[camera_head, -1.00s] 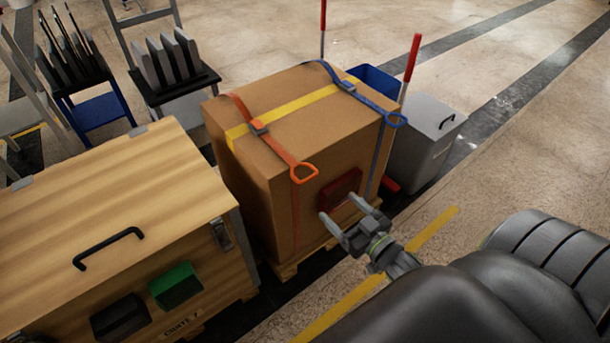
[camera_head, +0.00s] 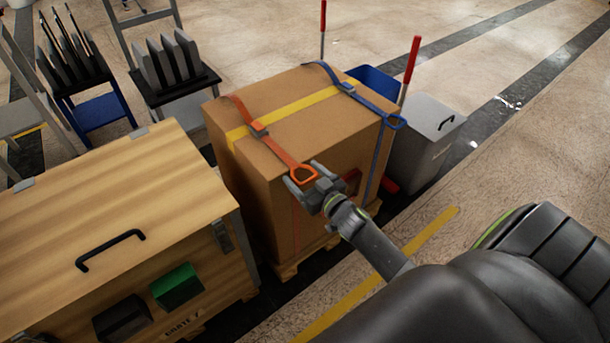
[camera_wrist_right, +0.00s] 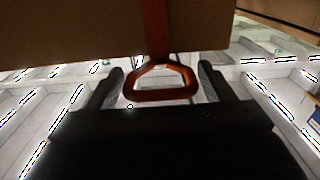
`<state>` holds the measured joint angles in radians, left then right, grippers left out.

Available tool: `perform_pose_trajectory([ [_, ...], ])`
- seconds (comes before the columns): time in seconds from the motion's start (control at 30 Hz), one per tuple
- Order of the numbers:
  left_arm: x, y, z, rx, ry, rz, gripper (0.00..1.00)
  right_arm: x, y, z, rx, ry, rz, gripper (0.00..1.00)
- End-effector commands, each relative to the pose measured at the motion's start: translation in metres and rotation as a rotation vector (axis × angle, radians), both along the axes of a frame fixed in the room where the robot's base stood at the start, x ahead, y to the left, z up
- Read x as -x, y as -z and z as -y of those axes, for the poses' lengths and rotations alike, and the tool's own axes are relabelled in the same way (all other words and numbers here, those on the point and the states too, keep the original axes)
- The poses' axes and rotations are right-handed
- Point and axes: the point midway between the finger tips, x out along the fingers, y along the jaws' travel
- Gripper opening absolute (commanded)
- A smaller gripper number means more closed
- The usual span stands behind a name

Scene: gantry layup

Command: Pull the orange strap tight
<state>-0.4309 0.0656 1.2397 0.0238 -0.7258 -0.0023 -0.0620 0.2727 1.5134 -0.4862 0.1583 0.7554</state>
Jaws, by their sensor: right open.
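My right gripper (camera_head: 302,176) is open at that handle. In the right wrist view, the handle (camera_wrist_right: 163,96) sits between the two open fingers (camera_wrist_right: 160,88), apart from both, with the strap (camera_wrist_right: 156,30) rising from it against the box. My left gripper is not in view.
A blue strap (camera_head: 373,103) with its own loop lies on the box's right side. A wooden crate (camera_head: 110,205) stands close at left. A grey bin (camera_head: 425,140) and red-topped poles stand behind right. Open floor lies to the right.

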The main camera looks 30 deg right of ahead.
Motion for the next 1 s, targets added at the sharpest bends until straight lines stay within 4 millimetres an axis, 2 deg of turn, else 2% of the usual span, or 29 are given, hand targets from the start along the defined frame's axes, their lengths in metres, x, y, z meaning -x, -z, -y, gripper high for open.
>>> perform_pose_trajectory([
  [0.23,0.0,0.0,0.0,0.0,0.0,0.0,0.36,0.0,0.0,0.0,0.0,0.0,0.0,0.73],
  [0.6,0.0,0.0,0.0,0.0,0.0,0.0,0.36,0.0,0.0,0.0,0.001,0.0,0.0,0.25],
  [0.77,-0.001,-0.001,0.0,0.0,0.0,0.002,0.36,0.006,0.0,0.001,0.002,0.0,-0.001,0.23],
  [0.87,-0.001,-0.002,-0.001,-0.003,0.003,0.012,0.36,0.022,0.001,0.002,0.001,0.0,-0.003,0.23],
  [1.0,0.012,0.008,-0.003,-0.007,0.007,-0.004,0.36,0.051,0.001,0.004,0.001,0.0,-0.004,0.23],
])
